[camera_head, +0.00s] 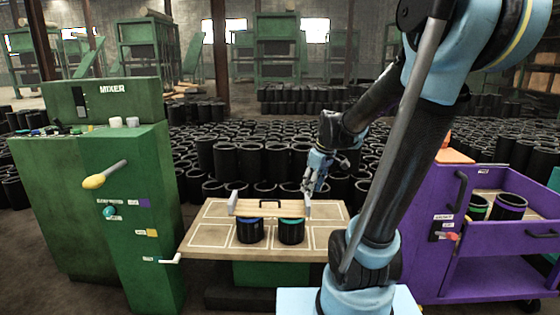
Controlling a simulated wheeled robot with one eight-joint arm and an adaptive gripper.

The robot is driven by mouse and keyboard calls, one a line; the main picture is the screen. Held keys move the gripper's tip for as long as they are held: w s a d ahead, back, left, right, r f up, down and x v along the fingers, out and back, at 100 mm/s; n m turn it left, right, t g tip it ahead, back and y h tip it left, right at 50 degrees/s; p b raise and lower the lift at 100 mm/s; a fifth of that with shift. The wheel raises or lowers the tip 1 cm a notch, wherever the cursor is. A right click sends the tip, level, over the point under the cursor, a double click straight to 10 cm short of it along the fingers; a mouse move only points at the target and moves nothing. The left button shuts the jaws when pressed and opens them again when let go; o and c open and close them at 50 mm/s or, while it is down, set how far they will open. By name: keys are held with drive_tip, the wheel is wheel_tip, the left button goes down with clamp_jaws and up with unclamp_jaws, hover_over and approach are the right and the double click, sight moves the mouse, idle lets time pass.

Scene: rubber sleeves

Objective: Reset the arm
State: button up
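My arm rises from its light blue base at the lower right and bends over to the left. My gripper (318,172) hangs above the back right part of the wooden table (205,238), close to the right end of a wooden bar with grey end plates (270,208). I cannot tell whether it touches the bar. Its fingers are small and overlap in this view, so their opening is unclear. Two black sleeves, one with a blue rim (250,232) and one with a teal rim (291,232), stand on the table under the bar.
A green mixer (90,190) with a yellow-knobbed lever (95,181) stands at the left. A purple cart (490,265) holding banded sleeves (509,207) stands at the right, beyond my arm. Many black sleeves (240,160) crowd the floor behind the table.

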drive_tip(key=s+d+f+m, duration=0.2)
drive_tip(key=s+m, duration=0.1)
drive_tip(key=s, duration=0.3)
drive_tip(key=s+d+f+m+h, duration=0.1)
drive_tip(key=s+d+f+m, duration=0.1)
drive_tip(key=s, duration=0.4)
drive_tip(key=s+d+f+m+h, duration=0.1)
drive_tip(key=s+d+m, duration=0.2)
drive_tip(key=s, duration=0.3)
drive_tip(key=shift+s+d+f+m, duration=0.3)
drive_tip(key=shift+f+m, duration=0.1)
drive_tip(key=shift+m, duration=0.1)
drive_tip(key=shift+w+a+f, duration=0.1)
drive_tip(key=shift+w+f, duration=0.1)
drive_tip(key=shift+w, duration=0.25)
drive_tip(key=shift+a, duration=0.1)
